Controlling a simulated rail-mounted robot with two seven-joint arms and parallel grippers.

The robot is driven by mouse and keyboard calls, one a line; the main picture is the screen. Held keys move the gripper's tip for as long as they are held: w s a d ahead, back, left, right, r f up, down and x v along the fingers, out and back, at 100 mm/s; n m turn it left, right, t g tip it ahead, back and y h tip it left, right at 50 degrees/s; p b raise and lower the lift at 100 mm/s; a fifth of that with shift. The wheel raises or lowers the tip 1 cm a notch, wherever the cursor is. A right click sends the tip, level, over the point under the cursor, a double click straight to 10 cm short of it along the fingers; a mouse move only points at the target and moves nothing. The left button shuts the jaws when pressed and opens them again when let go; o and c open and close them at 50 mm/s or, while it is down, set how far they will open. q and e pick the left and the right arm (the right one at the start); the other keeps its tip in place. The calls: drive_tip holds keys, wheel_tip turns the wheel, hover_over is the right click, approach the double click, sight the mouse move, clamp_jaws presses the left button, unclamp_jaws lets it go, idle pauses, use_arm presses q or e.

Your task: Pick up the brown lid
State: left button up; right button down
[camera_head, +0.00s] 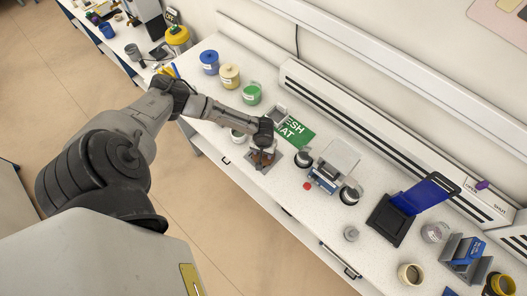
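The brown lid (262,159) is a small brown patch on the white counter, on or just above a dark grey square pad (274,162). My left arm reaches in from the left. Its gripper (262,150) is directly over the brown lid, with the fingertips down at it. The gripper and wrist hide part of the lid. The view is too small to tell whether the fingers are closed on it or still apart. My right gripper is not in view.
Blue (209,62), yellow (229,76) and green-lidded (251,93) jars stand behind the arm. A green mat sign (297,132) lies beside the gripper. To the right are a blue device (323,179), a red button (307,186) and a black tray (390,221).

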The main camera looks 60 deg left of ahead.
use_arm(q)
clamp_jaws()
drive_tip(key=shift+r, duration=0.1)
idle(0.3)
